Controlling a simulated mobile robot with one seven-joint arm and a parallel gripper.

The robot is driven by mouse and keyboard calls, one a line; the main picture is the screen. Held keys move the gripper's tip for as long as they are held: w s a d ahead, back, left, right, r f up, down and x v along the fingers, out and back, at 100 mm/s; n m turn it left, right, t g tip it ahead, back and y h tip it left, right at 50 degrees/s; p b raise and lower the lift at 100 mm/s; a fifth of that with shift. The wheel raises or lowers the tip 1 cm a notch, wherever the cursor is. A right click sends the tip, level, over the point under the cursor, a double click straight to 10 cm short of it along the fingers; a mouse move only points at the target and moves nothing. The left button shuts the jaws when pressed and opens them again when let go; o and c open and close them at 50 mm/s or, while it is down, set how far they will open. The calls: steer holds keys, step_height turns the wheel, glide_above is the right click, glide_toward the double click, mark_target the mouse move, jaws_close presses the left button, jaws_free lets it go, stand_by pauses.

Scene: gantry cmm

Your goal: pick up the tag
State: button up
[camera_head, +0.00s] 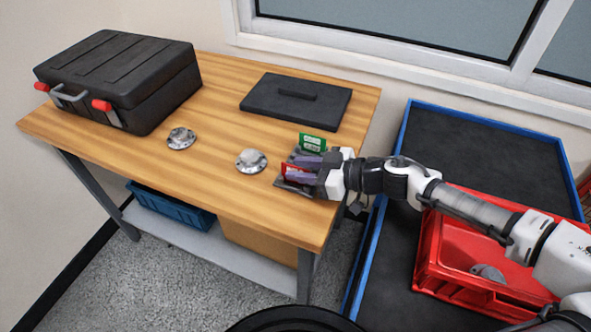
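Two tags are at the right end of the wooden table. A green tag (312,142) stands just behind my gripper and is apart from its fingers. A red tag (291,169) is at the fingers, partly hidden by the nearer one. My gripper (296,170) reaches in from the right, low over the table, with its two purple-grey fingers spread apart around the red tag. I cannot tell whether either finger touches it. A dark flat piece (294,188) shows under the fingers.
The wooden table (215,110) holds a black case (120,75), a black lid-like panel (296,100) and two round metal parts (251,161) (181,138). A red crate (430,265) stands on a blue-edged dark platform (480,140) under my arm.

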steer(key=shift+x, duration=0.85)
steer(key=shift+c, duration=0.3)
jaws_close()
steer(key=shift+r, duration=0.15)
